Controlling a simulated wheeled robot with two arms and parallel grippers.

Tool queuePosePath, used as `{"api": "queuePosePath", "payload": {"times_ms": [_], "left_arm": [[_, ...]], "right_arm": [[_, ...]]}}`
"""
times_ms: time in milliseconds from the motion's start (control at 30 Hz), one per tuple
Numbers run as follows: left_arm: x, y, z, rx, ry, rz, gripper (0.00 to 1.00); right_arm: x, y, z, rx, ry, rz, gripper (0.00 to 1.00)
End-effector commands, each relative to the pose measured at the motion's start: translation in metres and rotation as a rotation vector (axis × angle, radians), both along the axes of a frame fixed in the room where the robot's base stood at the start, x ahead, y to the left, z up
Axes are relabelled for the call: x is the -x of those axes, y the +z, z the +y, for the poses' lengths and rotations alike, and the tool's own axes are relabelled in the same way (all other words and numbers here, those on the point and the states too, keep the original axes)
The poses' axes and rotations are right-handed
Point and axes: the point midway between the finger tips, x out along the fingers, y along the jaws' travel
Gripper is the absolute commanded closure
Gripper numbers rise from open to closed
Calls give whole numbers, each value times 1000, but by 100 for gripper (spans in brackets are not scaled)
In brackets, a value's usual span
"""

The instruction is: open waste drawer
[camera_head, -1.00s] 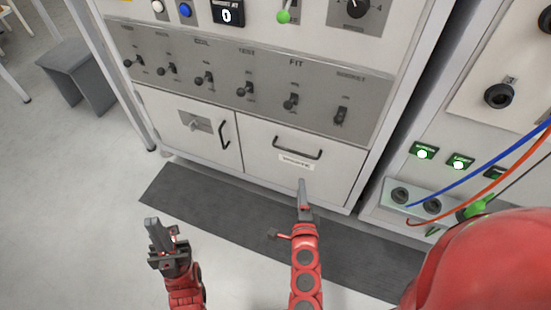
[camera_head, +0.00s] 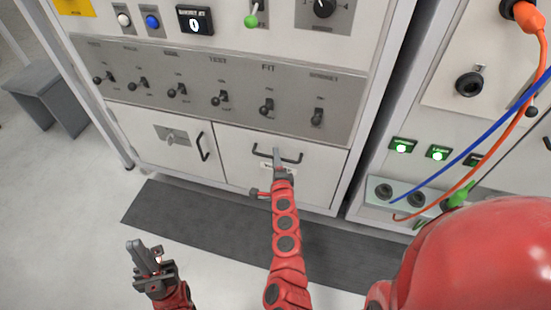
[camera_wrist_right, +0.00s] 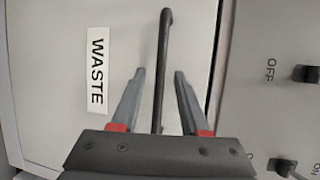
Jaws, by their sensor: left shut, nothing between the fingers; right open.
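The waste drawer (camera_head: 314,185) is the pale front at the lower right of the cabinet, and it is closed. Its black bar handle (camera_head: 292,159) runs across its upper part. My right gripper (camera_head: 277,153) is in front of the handle and hides part of the label. In the right wrist view the handle (camera_wrist_right: 163,60) passes between the two open fingers of the right gripper (camera_wrist_right: 159,75), with a gap on each side. The WASTE label (camera_wrist_right: 98,70) lies left of the fingers. My left gripper (camera_head: 138,248) is shut and empty, low at the left, away from the cabinet.
A cupboard door (camera_head: 165,142) with a latch and vertical handle is left of the drawer. A switch panel (camera_head: 225,92) is above. A dark mat (camera_head: 190,220) lies on the floor in front. A second cabinet with blue and orange cables (camera_head: 520,112) stands right.

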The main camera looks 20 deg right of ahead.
Motion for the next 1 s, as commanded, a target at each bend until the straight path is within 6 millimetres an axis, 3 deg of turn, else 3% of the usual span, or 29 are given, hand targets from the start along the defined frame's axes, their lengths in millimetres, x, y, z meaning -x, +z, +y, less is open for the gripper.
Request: {"api": "queuePosePath", "payload": {"times_ms": [400,667,1000], "left_arm": [[0,-1,0,0,0,0,100],[0,-1,0,0,0,0,100],[0,-1,0,0,0,0,100]], "right_arm": [[-8,-2,-3,1,-2,2,55],[-8,-2,-2,1,-2,2,100],[-8,-2,-2,1,-1,2,100]]}}
